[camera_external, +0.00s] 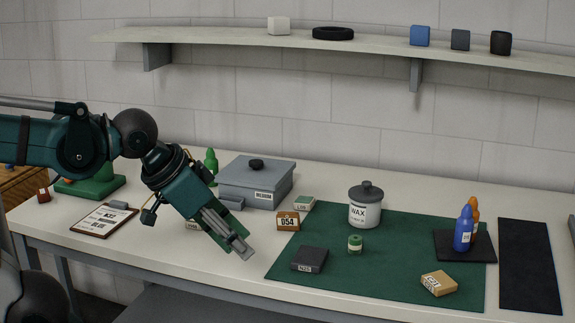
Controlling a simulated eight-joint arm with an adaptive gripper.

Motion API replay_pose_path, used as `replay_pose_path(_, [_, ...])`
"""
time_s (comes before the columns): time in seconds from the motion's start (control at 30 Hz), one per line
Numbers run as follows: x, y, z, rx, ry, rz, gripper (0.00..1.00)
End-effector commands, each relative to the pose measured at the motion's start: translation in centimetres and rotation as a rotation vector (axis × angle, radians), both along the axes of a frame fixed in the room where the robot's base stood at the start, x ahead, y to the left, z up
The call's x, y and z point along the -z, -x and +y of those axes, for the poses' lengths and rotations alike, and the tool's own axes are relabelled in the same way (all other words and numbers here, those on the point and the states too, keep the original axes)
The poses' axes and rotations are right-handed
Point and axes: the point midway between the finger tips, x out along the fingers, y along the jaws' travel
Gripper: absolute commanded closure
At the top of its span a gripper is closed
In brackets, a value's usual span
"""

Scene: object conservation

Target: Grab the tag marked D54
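The tag marked D54 (288,221) is a small brown-orange block with a white label on its front. It stands on the pale bench top at the left edge of the green mat (330,227). My gripper (241,251) points down and to the right, in front and to the left of the D54 tag. It is apart from the tag in the picture. Its fingers lie close together from this angle, and whether there is a gap between them is unclear. I see nothing held in it. Its height above the bench is hard to judge.
A pale green tag (305,203) sits just behind D54. A grey lidded box (255,182) stands behind to the left. The mat holds a dark block (309,259), a WAX jar (365,209), a small green jar (355,244) and a tan block (438,283). A clipboard (104,220) lies left.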

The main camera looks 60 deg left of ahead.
Motion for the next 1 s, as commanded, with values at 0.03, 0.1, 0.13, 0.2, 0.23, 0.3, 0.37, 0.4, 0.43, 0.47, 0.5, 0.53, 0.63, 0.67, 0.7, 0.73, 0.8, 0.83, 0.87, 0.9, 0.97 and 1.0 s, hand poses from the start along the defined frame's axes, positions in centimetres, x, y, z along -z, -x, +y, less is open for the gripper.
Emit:
replay_pose_path(0.03, [-0.2, -0.1, 0.1, -0.008, 0.004, 0.002, 0.74])
replay_pose_path(0.1, [-0.3, -0.4, 0.2, -0.026, 0.016, 0.006, 0.74])
replay_pose_path(0.13, [-0.5, -0.6, 0.3, -0.036, 0.022, 0.008, 0.74])
replay_pose_path(0.2, [-0.8, -1.0, 0.6, -0.065, 0.042, 0.015, 0.74])
replay_pose_path(0.23, [-0.9, -1.2, 0.7, -0.081, 0.052, 0.019, 0.74])
replay_pose_path(0.3, [-1.2, -1.8, 1.0, -0.123, 0.078, 0.029, 0.74])
replay_pose_path(0.37, [-1.6, -2.4, 1.4, -0.165, 0.105, 0.039, 0.74])
replay_pose_path(0.4, [-1.8, -2.8, 1.6, -0.195, 0.125, 0.045, 0.74])
replay_pose_path(0.43, [-1.9, -3.1, 1.8, -0.218, 0.139, 0.05, 0.74])
replay_pose_path(0.47, [-2.1, -3.5, 2.0, -0.241, 0.154, 0.056, 0.74])
replay_pose_path(0.5, [-2.2, -3.9, 2.3, -0.273, 0.173, 0.063, 0.74])
replay_pose_path(0.53, [-2.4, -4.2, 2.6, -0.298, 0.189, 0.069, 0.74])
replay_pose_path(0.63, [-2.8, -5.3, 3.3, -0.378, 0.236, 0.085, 0.74])
replay_pose_path(0.67, [-2.8, -5.6, 3.6, -0.402, 0.251, 0.091, 0.74])
replay_pose_path(0.7, [-2.9, -6.1, 3.9, -0.435, 0.27, 0.098, 0.74])
replay_pose_path(0.73, [-3.0, -6.4, 4.1, -0.458, 0.285, 0.102, 0.74])
replay_pose_path(0.8, [-3.2, -7.2, 4.7, -0.515, 0.318, 0.114, 0.74])
replay_pose_path(0.83, [-3.3, -7.5, 4.9, -0.54, 0.332, 0.119, 0.74])
replay_pose_path(0.87, [-3.3, -7.8, 5.2, -0.563, 0.345, 0.124, 0.74])
replay_pose_path(0.9, [-3.4, -8.3, 5.5, -0.596, 0.363, 0.13, 0.74])
replay_pose_path(0.97, [-3.5, -8.9, 6.1, -0.645, 0.391, 0.139, 0.74])
replay_pose_path(1.0, [-3.5, -9.4, 6.5, -0.677, 0.411, 0.146, 0.74])
